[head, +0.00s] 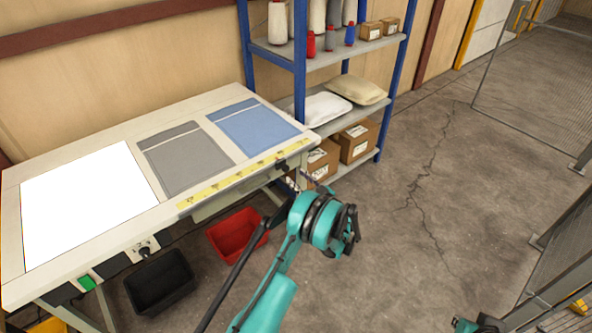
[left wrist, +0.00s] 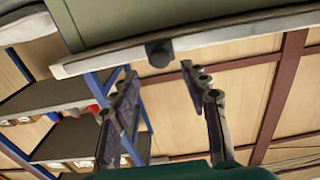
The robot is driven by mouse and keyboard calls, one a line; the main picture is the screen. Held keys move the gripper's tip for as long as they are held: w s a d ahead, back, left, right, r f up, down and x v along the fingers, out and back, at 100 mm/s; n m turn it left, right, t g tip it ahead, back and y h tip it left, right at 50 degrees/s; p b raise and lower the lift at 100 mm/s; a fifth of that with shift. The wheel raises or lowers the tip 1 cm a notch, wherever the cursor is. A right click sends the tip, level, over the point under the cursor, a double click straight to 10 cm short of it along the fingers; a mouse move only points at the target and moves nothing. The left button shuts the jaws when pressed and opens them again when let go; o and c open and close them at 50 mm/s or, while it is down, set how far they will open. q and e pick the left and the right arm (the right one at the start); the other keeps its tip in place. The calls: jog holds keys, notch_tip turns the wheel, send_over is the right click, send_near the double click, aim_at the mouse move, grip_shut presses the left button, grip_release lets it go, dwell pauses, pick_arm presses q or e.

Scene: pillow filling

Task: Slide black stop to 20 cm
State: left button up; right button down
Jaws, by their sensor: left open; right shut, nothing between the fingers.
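The black stop (head: 282,165) sits at the front edge of the table, near the right end of the yellow ruler (head: 235,178). The ruler's numbers are too small to read. In the left wrist view a dark round knob, apparently the stop (left wrist: 159,53), shows on the table's edge, ahead of the gap between my fingers. My left gripper (left wrist: 160,78) is open and empty, with its fingers apart and short of the knob. In the head view its fingers are small and hard to make out near the stop. Only part of my right arm shows at the bottom right; its gripper is not visible.
The table holds a white sheet (head: 90,200), a grey pillowcase (head: 185,158) and a blue one (head: 252,127). A red bin (head: 236,234) and a black bin (head: 160,283) stand below. A blue-framed shelf (head: 300,60) stands at the right end. Floor to its right is free.

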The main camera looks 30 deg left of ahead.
aim_at(287, 169)
pick_arm(q)
jog(key=b+x, duration=0.1)
jog(key=x, duration=0.5)
jog(key=shift+a+f+b, duration=0.1)
jog(key=shift+a+b, duration=0.05)
jog(key=shift+b, duration=0.2)
jog(key=shift+w+a, duration=0.25)
jog(key=shift+a, duration=0.3)
grip_shut()
